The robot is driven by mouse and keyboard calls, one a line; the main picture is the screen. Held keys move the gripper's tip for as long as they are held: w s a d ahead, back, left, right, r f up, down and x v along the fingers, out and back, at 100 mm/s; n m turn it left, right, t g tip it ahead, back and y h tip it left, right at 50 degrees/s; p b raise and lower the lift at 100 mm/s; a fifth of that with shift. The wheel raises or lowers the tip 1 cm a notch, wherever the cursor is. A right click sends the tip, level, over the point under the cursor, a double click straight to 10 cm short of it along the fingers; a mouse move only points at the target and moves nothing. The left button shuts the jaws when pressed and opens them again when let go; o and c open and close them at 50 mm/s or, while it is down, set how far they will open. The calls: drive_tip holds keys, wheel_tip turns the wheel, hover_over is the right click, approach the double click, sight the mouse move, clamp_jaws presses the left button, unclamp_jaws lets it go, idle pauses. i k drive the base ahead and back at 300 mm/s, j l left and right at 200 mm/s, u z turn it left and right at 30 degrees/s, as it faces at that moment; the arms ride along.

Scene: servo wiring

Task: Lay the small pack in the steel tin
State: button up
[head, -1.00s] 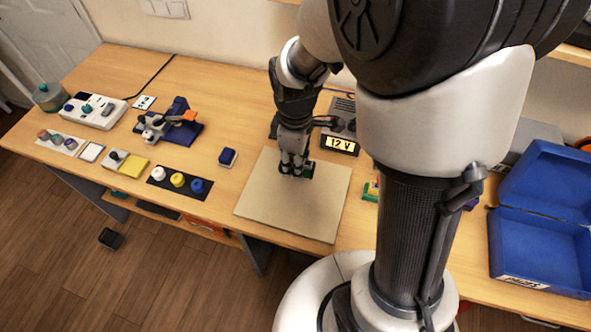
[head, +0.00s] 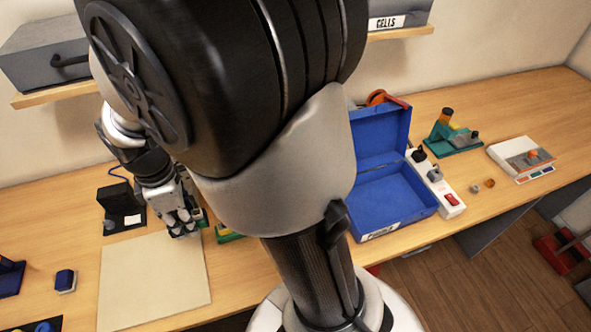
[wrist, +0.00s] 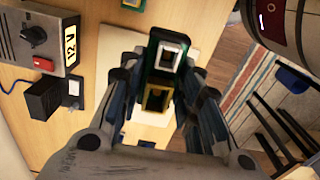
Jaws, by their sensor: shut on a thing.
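My gripper (head: 182,230) is over the bench by the far right corner of the beige mat. It is shut on a small green and dark block, which looks like the small pack; the wrist view shows the block (wrist: 167,56) between the fingers, with a pale square and a gold-edged square on it. Its underside is hidden. I cannot tell for sure which thing is the steel tin. A grey box with a handle (head: 48,60) sits on the left shelf, and a grey box marked CELLS (head: 398,20) on the right one.
An open blue box (head: 400,205) stands right of my column, beside a white power strip (head: 440,185). A black unit (head: 121,205) stands left of my gripper. The mat (head: 150,280) is bare. A green stand (head: 450,138) and a white device (head: 525,158) are farther right.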

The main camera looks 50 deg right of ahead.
sight(382, 204)
drive_tip(key=k+l+z, duration=0.1)
drive_tip(key=l, duration=0.25)
drive_tip(key=k+l+z, duration=0.1)
drive_tip(key=l, duration=0.3)
drive_tip(key=k+l+z, duration=0.1)
drive_tip(key=k+l, duration=0.15)
drive_tip(key=l, duration=0.15)
drive_tip(key=k+l, duration=0.1)
drive_tip(key=l, duration=0.3)
drive_tip(key=k+l+z, duration=0.15)
drive_tip(key=l, duration=0.25)
